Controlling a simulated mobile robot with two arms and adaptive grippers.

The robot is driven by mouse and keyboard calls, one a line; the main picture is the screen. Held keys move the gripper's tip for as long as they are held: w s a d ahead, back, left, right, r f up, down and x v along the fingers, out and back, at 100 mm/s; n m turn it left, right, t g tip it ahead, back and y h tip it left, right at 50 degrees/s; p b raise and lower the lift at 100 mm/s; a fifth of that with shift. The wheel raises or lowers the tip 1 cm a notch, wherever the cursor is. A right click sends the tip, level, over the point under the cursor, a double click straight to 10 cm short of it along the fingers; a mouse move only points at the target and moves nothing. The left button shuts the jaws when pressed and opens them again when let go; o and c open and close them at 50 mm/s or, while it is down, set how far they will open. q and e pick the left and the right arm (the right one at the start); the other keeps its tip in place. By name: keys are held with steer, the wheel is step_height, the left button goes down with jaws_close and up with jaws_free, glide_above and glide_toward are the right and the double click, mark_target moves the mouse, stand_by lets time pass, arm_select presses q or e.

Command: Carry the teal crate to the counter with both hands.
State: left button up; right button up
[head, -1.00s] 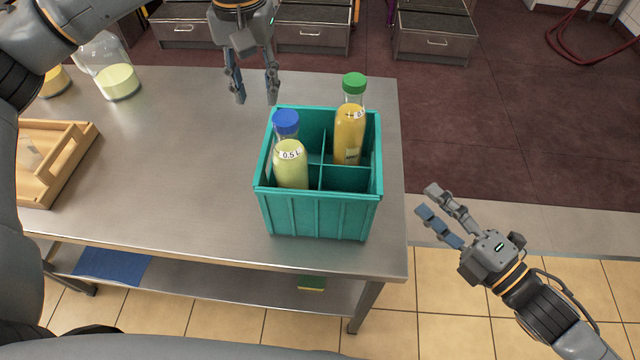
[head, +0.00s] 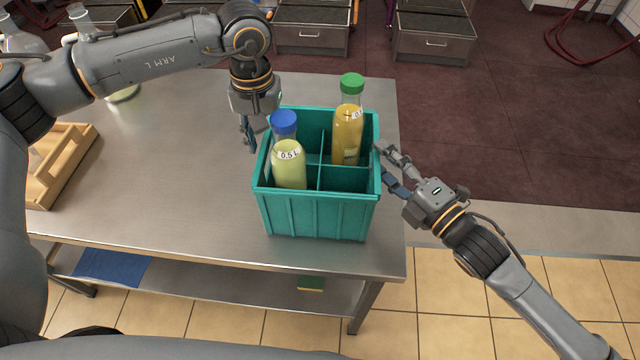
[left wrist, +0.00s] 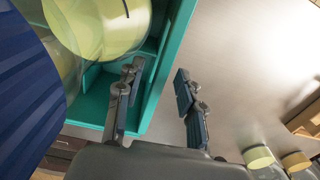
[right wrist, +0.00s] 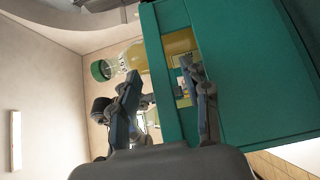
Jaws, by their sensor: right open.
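The teal crate (head: 315,215) stands upright on the steel table (head: 170,190), near its right end. It holds a blue-capped bottle (head: 288,165) with pale yellow liquid at left and a green-capped bottle (head: 347,140) with orange-yellow liquid at back right. My left gripper (head: 249,142) is open at the crate's left wall; in the left wrist view its fingers (left wrist: 158,78) stand apart on either side of that wall. My right gripper (head: 384,166) is open at the right wall; in the right wrist view the crate's rim (right wrist: 165,85) lies between its fingers. Contact cannot be told.
A wooden tray (head: 60,170) is on the table's left side, and glass flasks stand behind my left arm. The table middle is clear. A lower shelf holds a blue mat (head: 112,265). Drawer units (head: 433,40) stand across the dark red floor.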

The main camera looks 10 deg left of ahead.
arm_select(q)
steer(key=shift+f, duration=0.8)
arm_select(e)
steer(key=shift+x, duration=0.85)
arm_select(q)
steer(key=c, duration=0.7)
arm_select(e)
steer(key=c, duration=0.6)
arm_select(q)
jaws_close()
arm_select(e)
jaws_close()
arm_select(q)
steer(key=shift+w+r, duration=0.15)
steer(key=shift+r, duration=0.05)
arm_select(e)
steer(key=shift+r, duration=0.25)
